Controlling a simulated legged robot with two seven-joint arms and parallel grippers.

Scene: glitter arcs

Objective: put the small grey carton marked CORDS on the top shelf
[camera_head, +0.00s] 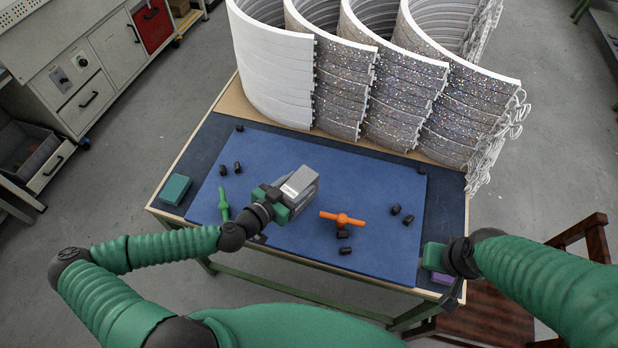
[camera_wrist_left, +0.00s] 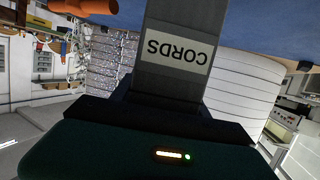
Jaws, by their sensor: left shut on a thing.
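The small grey carton (camera_head: 303,183) is above the blue mat in the head view, tilted, with a pale label on it. In the left wrist view the carton (camera_wrist_left: 185,25) fills the top middle, and its label reads CORDS upside down. My left gripper (camera_head: 280,199) is shut on the carton's near end. My right gripper (camera_head: 440,258) is over the table's front right corner, and its jaw opening cannot be made out. I cannot pick out the top shelf in either view.
On the blue mat (camera_head: 290,245) lie an orange handled tool (camera_head: 342,219), a green one (camera_head: 224,205) and several small black pieces. A teal box (camera_head: 174,189) sits left; cabinets (camera_head: 90,80) stand beyond.

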